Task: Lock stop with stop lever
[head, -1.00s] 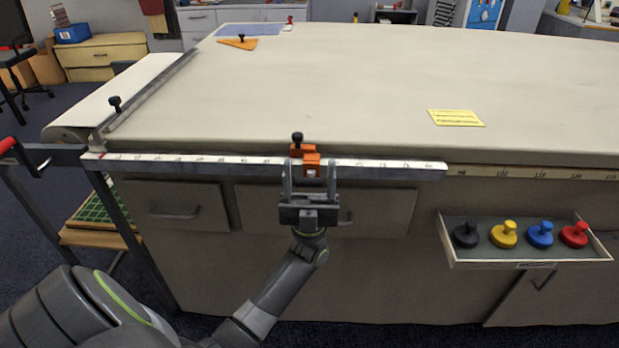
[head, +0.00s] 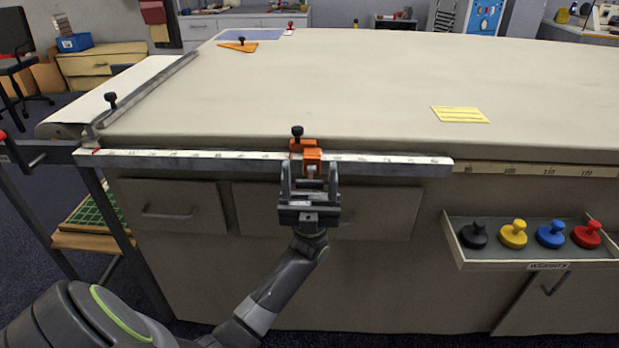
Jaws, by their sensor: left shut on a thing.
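The orange stop (head: 305,150) sits on the long white ruler rail (head: 215,156) along the table's front edge, right of the rail's middle. A black knob (head: 297,131) stands upright on top of the stop, above my gripper; it is probably the stop lever, but its locked or unlocked position is not clear. My left gripper (head: 309,172) is at the front of the stop with its fingers pointing up to it, shut on the stop's lower front part. The fingers hide part of that contact. My right gripper is out of view.
A tray (head: 530,265) with black, yellow, blue and red knobbed discs hangs at the front right. A yellow note (head: 460,114) lies on the otherwise mostly clear cloth table (head: 360,80).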

